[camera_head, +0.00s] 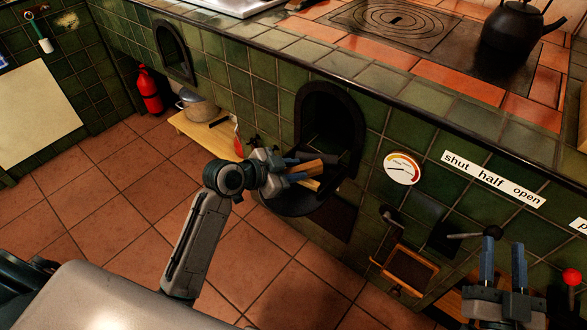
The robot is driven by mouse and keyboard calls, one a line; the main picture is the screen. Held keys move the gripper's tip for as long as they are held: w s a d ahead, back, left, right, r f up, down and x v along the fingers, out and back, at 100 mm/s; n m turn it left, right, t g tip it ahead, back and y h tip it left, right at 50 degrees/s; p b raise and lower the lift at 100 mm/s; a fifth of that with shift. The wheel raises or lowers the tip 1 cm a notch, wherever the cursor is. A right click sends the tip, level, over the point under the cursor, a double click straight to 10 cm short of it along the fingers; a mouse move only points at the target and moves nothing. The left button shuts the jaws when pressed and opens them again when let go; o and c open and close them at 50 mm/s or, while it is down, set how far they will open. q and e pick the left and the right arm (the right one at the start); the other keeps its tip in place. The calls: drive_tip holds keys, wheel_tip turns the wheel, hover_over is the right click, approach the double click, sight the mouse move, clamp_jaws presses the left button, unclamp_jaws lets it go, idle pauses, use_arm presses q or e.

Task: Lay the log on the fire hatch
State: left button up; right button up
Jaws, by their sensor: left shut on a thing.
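The log (309,167) is a short brown piece of wood. My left gripper (306,168) is shut on it, with the blue fingers on either side. It holds the log in front of the arched fire hatch (298,119), which is a dark opening in the green tiled wall. A dark rounded plate (285,203) sticks out below the opening, under the gripper. I cannot tell whether the log touches it. My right gripper (504,252) is at the lower right, its two fingers pointing up and apart, with nothing between them.
A round gauge (402,168) and a "shut half open" label (493,179) are on the wall right of the hatch. A black kettle (512,30) stands on the stove top. A pot (197,107) and red extinguisher (149,91) are at the back left.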

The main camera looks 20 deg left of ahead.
use_arm(q)
drive_tip(key=o, duration=1.1)
drive_tip(key=shift+s+a+r, duration=0.25)
drive_tip(key=shift+s+a, duration=0.05)
drive_tip(key=shift+s, duration=0.05)
drive_tip(key=p+v, duration=0.1)
drive_tip(key=v, duration=0.8)
drive_tip(key=shift+s+a+r, duration=0.2)
drive_tip(key=shift+s, duration=0.1)
use_arm(e)
wheel_tip(320, 180, down, 8)
drive_tip(key=s+g, duration=0.1)
drive_tip(key=g, duration=0.4)
drive_tip(key=shift+s+a+f, duration=0.2)
drive_tip(key=shift+s+a, duration=0.1)
drive_tip(key=shift+s, duration=0.1)
